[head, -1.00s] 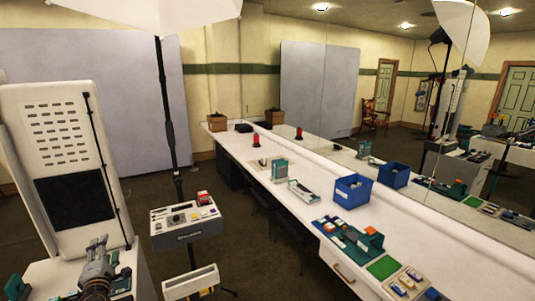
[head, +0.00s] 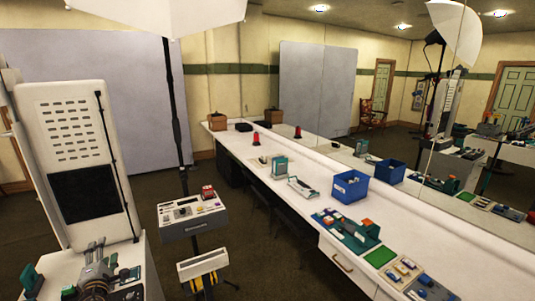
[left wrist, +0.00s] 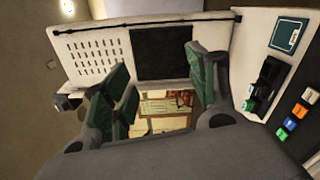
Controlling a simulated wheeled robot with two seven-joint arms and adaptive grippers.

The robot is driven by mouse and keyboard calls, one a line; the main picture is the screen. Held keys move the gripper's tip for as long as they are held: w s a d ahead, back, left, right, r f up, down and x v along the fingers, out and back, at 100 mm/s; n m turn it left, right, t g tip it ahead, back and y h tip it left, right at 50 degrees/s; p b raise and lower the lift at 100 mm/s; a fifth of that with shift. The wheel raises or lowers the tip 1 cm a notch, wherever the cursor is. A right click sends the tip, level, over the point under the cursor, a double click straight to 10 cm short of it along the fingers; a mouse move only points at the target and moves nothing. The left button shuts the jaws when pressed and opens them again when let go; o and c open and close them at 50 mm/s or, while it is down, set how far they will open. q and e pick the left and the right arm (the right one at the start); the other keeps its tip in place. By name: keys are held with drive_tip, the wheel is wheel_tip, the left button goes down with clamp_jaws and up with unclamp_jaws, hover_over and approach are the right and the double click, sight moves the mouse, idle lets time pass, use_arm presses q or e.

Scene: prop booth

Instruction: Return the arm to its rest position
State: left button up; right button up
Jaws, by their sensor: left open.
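My left gripper (head: 97,246) is low at the left of the head view, above a light worktop (head: 152,278) in front of a tall white slotted panel (head: 70,115). Its fingers are apart, with nothing seen between them. In the left wrist view the two green-padded fingers of my left gripper (left wrist: 157,62) are spread. The panel's dark square (left wrist: 160,52) shows beyond them, and a small scene with a door and red item shows through the gap. My right gripper is in neither view.
A small control cart (head: 190,228) stands right of the worktop, by a dark lamp pole (head: 176,110). A long white counter (head: 335,205) carries a blue bin (head: 350,187) and a green-and-blue tool tray (head: 345,232). Dark floor lies between. Coloured blocks (left wrist: 298,117) show at the wrist view's right.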

use_arm(q)
wheel_tip(320, 180, down, 22)
drive_tip(key=s+a+n+g+h+b, duration=0.15)
drive_tip(key=n+g, duration=0.35)
drive_tip(key=n, duration=0.6)
drive_tip(key=s+d+f+n+g+h, duration=0.15)
drive_tip(key=s+f+n, duration=0.4)
drive_tip(key=f, duration=0.55)
drive_tip(key=s+d+f+n+g, duration=0.15)
drive_tip(key=s+f+n, duration=0.4)
drive_tip(key=f, duration=0.65)
drive_tip(key=s+d+f+n+g+h+b, duration=0.1)
drive_tip(key=s+d+f+n+g+h, duration=0.1)
drive_tip(key=s+d+f+n, duration=0.55)
drive_tip(key=s+d+f+n+g+h+b, duration=0.1)
drive_tip(key=s+d+f+n+g, duration=0.2)
drive_tip(key=s+f, duration=0.85)
drive_tip(key=s+d+f+n+h, duration=0.1)
drive_tip(key=s+d+f+n, duration=0.2)
drive_tip(key=s, duration=0.7)
drive_tip(key=s+d+f+n+g+h, duration=0.1)
drive_tip(key=s+d+f+n, duration=0.3)
drive_tip(key=s+d+n, duration=0.3)
drive_tip(key=s+d, duration=0.3)
drive_tip(key=d, duration=0.2)
drive_tip(key=shift+s+d+f+n+g+h, duration=0.2)
drive_tip(key=shift+s+d+n+g+h, duration=0.05)
drive_tip(key=shift+n+g+h, duration=0.1)
